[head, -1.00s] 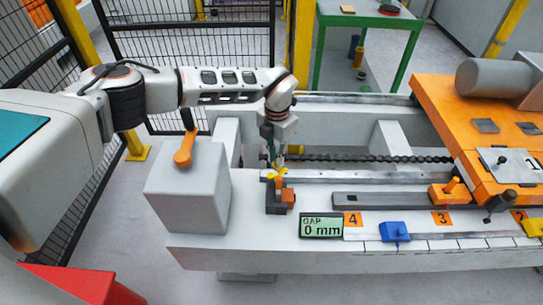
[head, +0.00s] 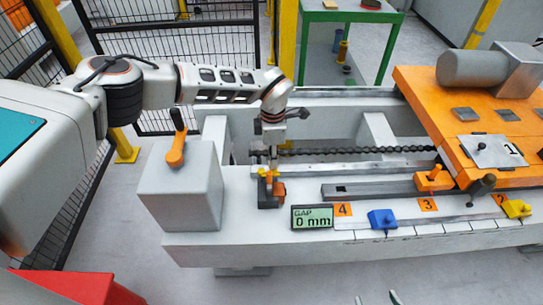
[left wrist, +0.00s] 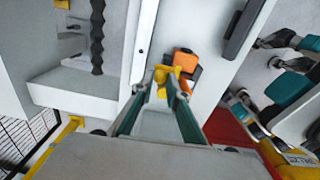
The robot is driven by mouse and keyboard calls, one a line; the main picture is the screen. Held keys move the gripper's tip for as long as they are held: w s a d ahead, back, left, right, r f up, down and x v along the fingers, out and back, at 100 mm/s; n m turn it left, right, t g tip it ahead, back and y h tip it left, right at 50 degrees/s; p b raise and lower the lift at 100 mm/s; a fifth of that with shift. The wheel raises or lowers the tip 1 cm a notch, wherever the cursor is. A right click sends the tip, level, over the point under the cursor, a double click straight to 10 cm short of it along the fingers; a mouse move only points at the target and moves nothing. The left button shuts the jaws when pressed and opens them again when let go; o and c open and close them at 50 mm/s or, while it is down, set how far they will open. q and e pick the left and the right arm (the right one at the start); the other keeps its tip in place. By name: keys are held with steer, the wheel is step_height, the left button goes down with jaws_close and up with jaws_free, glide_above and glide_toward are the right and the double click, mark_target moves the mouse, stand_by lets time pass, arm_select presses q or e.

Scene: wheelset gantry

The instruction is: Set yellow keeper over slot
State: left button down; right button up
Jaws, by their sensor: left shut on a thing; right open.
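The yellow keeper (head: 267,173) is at the top of a small dark fixture (head: 268,198) with an orange block (head: 279,189) on its right. My left gripper (head: 273,158) points down over it. In the left wrist view, the gripper (left wrist: 169,84) is shut on the yellow keeper (left wrist: 181,61), beside the orange block (left wrist: 187,59). I cannot tell whether the keeper touches the fixture. A slot is not clearly visible under it. My right gripper (head: 376,299) shows only as two separated fingertips at the bottom edge of the head view, open.
A grey box with an orange lever (head: 177,152) stands left of the fixture. The gap display (head: 312,217) reads 0 mm. A dark bar (head: 375,190), a blue piece (head: 382,219) and another yellow piece (head: 516,208) lie to the right. A chain (head: 350,151) runs behind.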

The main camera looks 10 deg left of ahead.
arm_select(q)
steer(key=shift+s+f+m, duration=0.2)
steer(key=shift+m, duration=0.1)
stand_by(0.4)
steer(key=c, duration=2)
jaws_free()
steer(key=shift+o, duration=0.2)
steer(key=shift+w+r, duration=0.1)
steer(key=shift+r, duration=0.1)
steer(key=shift+r, duration=0.2)
step_height(320, 180, up, 11)
steer(key=shift+r, duration=0.2)
